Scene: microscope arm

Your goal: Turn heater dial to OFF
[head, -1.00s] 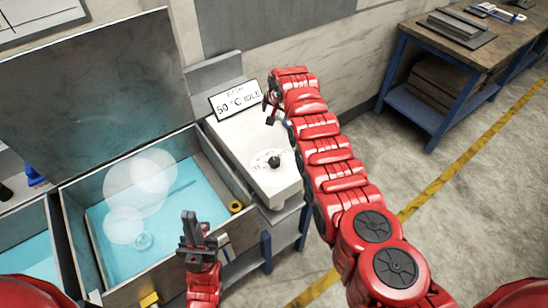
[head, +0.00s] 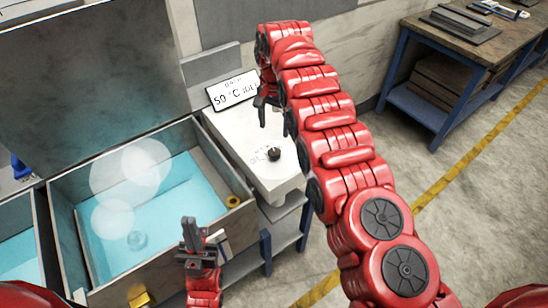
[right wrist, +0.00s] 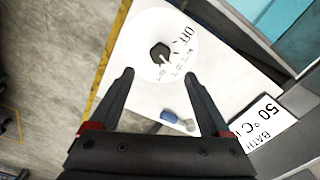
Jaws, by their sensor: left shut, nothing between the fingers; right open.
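The heater dial is a black knob (head: 273,154) on the sloping white control box (head: 235,135) right of the bath. In the right wrist view the knob (right wrist: 160,53) sits on a white disc, with OFF printed to its right. Its pointer mark is small, and I cannot tell which label it points at. My right gripper (head: 268,112) is open above the box, a little behind the dial in the head view; in the right wrist view its fingertips (right wrist: 157,76) straddle the space just below the knob, apparently not touching it. My left gripper (head: 193,236) is shut and empty by the bath's front right.
The water bath (head: 225,219) with raised lid (head: 90,85) lies left. A small blue part (right wrist: 168,115) shows on the box. A workbench (head: 458,58) stands far right; floor between is clear.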

